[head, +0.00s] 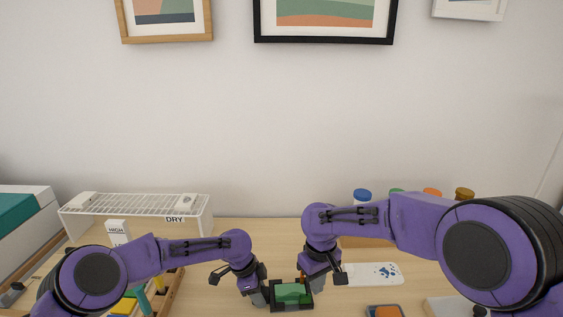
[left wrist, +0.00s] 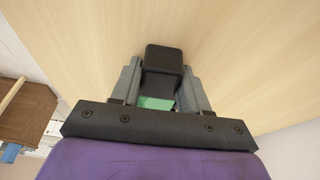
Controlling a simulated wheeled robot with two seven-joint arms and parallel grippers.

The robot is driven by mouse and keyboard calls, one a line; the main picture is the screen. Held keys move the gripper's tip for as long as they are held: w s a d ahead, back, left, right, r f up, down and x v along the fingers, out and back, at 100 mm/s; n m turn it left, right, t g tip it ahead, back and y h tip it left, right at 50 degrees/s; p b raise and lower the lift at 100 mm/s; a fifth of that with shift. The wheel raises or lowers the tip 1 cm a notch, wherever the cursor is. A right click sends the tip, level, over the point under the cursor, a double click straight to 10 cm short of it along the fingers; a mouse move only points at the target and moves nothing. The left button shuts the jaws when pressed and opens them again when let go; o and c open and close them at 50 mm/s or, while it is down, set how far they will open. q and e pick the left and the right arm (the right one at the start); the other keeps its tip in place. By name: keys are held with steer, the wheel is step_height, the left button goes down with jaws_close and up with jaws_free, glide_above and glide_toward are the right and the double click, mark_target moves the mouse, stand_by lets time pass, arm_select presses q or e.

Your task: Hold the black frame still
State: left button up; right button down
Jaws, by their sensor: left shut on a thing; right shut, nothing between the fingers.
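The black frame (head: 292,308) is a small dark block-like frame low in the middle of the head view, with a green piece (head: 290,292) inside it. My left gripper (head: 267,296) is shut on its left side. In the left wrist view the frame's black end (left wrist: 165,58) sits between the two grey fingers of my left gripper (left wrist: 160,85), and a bit of green shows behind it. My right gripper (head: 303,281) is shut and empty at the frame's far right edge. I cannot tell whether it touches the frame.
A white rack (head: 140,203) stands at the left, with a wooden tray (head: 170,293) of coloured tools before it. A white card with blue marks (head: 372,274) lies right of the frame. Jars with coloured lids (head: 362,195) stand behind my right arm. Pictures hang on the wall.

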arm_select(q)
steer(key=o, duration=1.4)
steer(key=shift+c, duration=0.2)
